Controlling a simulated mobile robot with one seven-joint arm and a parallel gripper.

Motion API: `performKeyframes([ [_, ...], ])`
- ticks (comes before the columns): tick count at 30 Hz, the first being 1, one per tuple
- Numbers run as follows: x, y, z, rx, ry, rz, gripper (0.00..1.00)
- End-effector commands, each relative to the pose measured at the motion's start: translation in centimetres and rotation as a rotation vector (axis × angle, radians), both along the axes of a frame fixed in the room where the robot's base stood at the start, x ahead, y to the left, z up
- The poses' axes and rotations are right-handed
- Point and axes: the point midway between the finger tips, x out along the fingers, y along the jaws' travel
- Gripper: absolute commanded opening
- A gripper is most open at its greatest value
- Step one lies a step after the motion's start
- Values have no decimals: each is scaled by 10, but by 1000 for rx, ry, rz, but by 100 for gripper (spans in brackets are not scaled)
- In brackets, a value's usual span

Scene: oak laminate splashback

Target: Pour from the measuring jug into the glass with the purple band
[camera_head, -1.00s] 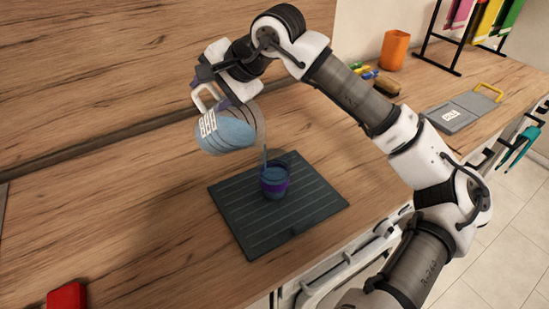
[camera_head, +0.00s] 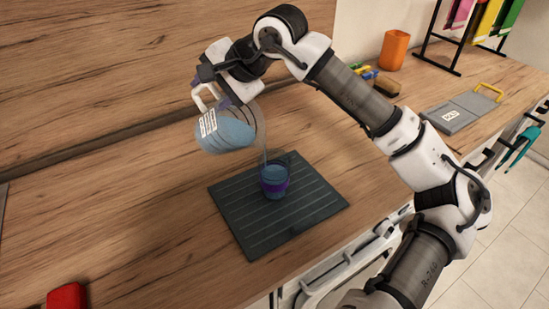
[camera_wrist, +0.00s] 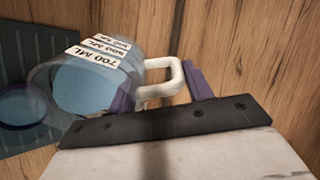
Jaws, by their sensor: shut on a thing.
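The clear measuring jug (camera_head: 228,133) holds blue liquid and is tilted with its mouth toward the right, above the mat. A thin stream (camera_head: 265,150) runs from its lip down into the glass with the purple band (camera_head: 274,184). The glass stands upright and holds blue liquid; its level is hard to read. My gripper (camera_head: 215,93) is shut on the jug's white handle. In the wrist view the jug (camera_wrist: 90,85) shows volume labels, with its handle (camera_wrist: 165,82) by the purple fingers. The glass (camera_wrist: 22,106) is partly cut off there.
The glass stands on a dark ridged mat (camera_head: 240,220). A red object (camera_head: 67,297) lies at the front left. An orange cup (camera_head: 395,50), a brush (camera_head: 385,87) and a grey board with a yellow handle (camera_head: 462,110) are at the right. The counter left of the mat is bare.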

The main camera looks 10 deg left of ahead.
Motion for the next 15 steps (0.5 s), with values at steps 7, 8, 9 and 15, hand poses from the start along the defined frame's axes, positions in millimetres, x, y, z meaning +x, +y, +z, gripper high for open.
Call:
performKeyframes([
  [7, 14, 38, -38, -305, 115, -1, 3],
  [8, 14, 37, -40, -307, 117, -1, 3],
  [9, 14, 36, -41, -305, 117, -1, 3],
  [15, 16, 42, -44, -340, 130, -1, 3],
])
